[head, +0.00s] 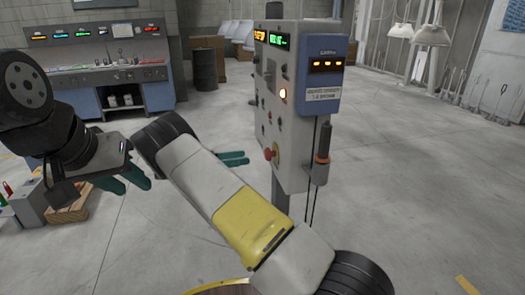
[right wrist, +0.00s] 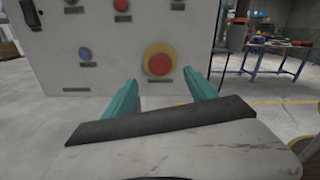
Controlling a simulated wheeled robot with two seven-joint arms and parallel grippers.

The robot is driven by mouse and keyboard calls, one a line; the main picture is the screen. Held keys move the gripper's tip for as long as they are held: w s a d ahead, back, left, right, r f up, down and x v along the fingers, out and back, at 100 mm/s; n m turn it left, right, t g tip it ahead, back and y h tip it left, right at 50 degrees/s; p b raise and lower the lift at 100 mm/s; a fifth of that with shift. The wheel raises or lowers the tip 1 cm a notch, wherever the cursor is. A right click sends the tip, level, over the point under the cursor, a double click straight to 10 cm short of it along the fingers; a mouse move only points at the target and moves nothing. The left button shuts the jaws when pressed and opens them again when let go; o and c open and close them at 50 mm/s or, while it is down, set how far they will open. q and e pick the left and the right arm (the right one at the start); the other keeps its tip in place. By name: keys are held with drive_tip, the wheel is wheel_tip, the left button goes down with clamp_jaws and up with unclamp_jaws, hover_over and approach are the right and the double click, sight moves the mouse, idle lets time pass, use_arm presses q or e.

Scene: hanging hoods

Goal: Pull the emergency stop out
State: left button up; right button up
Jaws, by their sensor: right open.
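The emergency stop (right wrist: 159,62) is a red mushroom button on a yellow ring, low on the front of the grey control box. It also shows in the head view (head: 269,154), seen from the side. My right gripper (right wrist: 161,78) is open and empty, its teal fingers apart and pointing toward the button, which appears between them a little above. In the head view its teal fingertips (head: 246,158) show just left of the button; the rest is behind my right arm. My left gripper (head: 135,183) hangs at the left, with teal fingers apart and nothing between them.
The control box (head: 298,165) stands on a post, with other buttons (right wrist: 121,5) and a blue unit (head: 323,75) on its side. A workbench (head: 110,75) is at the back left. A small wooden crate (head: 70,205) sits at the left.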

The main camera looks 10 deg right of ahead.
sight(265, 155)
drive_tip(key=d, duration=0.8)
drive_tip(key=shift+w, duration=0.15)
drive_tip(key=shift+c, duration=0.3)
clamp_jaws()
